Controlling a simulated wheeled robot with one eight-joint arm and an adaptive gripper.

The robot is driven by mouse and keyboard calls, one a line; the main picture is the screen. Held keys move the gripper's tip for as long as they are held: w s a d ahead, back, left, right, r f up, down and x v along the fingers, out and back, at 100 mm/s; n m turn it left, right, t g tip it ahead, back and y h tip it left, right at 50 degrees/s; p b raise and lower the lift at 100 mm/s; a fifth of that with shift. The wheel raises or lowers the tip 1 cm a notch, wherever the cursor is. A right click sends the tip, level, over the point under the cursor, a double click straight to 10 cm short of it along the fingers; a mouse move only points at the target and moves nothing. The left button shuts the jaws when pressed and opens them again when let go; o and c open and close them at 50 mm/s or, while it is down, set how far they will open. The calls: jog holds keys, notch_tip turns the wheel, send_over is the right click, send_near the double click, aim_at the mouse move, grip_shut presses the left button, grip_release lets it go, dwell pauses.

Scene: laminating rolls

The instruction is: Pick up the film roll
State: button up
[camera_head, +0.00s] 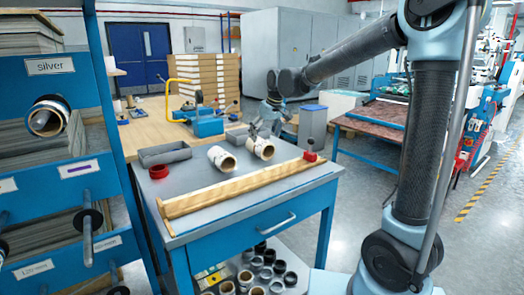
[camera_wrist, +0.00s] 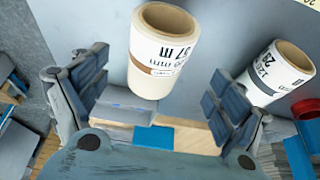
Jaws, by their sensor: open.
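Two white film rolls with brown cores lie on the grey table top (camera_head: 190,207): the right roll (camera_head: 260,148) and the left roll (camera_head: 222,159). My gripper (camera_head: 265,128) is at the right roll, coming from behind it. In the wrist view my open gripper (camera_wrist: 157,85) has its dark padded fingers on either side of one roll (camera_wrist: 160,60) marked "37 m", with no clear grip on it.
A red ring (camera_head: 158,171) and an open grey tray (camera_head: 165,153) are at the left. A blue shelf rack (camera_head: 60,190) stands at the left.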

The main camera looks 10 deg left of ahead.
jog(key=shift+w+x, duration=0.1)
jog(key=shift+x, duration=2.15)
jog(key=shift+w+x, duration=0.15)
jog(key=shift+x, duration=2.05)
jog(key=shift+d, duration=0.1)
jog(key=c, duration=1.3)
